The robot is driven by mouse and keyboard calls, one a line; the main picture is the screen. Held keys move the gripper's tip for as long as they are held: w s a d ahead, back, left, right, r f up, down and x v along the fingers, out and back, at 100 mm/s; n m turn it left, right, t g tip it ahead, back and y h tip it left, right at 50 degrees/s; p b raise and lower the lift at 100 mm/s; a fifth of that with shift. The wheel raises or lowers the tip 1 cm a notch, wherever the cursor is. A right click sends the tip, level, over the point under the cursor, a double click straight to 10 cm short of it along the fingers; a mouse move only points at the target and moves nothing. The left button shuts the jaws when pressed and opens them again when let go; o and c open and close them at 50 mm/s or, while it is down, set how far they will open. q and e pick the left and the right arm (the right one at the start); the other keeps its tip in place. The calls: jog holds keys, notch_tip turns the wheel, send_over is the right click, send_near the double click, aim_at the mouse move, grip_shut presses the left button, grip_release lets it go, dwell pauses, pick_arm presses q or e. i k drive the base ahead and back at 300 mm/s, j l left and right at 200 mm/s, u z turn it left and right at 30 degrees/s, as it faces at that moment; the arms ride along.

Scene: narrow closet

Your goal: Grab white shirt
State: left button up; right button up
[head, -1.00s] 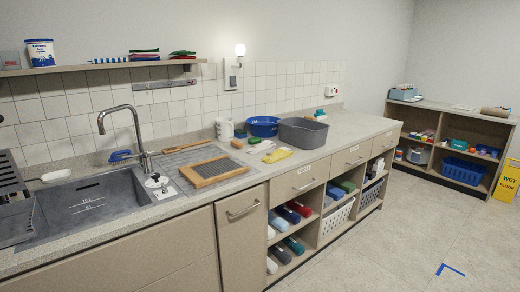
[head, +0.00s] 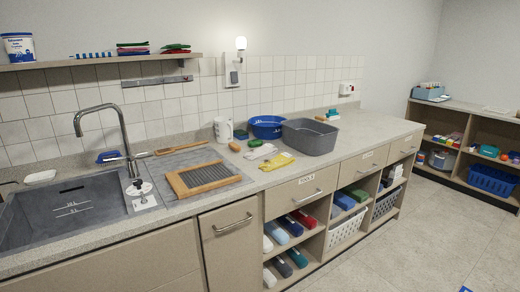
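No garment that I can clearly tell is a white shirt shows in the head view. A small crumpled white cloth (head: 261,151) lies on the counter between the wooden washboard and the grey basin; I cannot tell whether it is a shirt. A yellow cloth or glove (head: 278,161) lies just in front of it. Rolled textiles in red, blue, dark and white (head: 290,225) lie in the open cubbies under the counter, partly hidden by the shelves. Neither of my grippers is in view.
A long counter (head: 350,150) carries a sink (head: 62,215), faucet (head: 108,135), washboard (head: 208,178), grey basin (head: 310,137) and blue bowl (head: 266,126). An open shelf unit (head: 450,120) stands at the right back. The floor (head: 420,240) is largely clear.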

aim_at(268, 150)
jog(key=i+l+u, duration=0.1)
jog(key=i+l, duration=0.4)
jog(key=l, duration=0.15)
jog(key=i+l+u, duration=0.15)
jog(key=l, duration=0.2)
jog(key=i+l+u, duration=0.1)
jog(key=i+l, duration=0.2)
jog(key=i+l+u, duration=0.1)
jog(key=l, duration=0.4)
jog(key=i, duration=0.1)
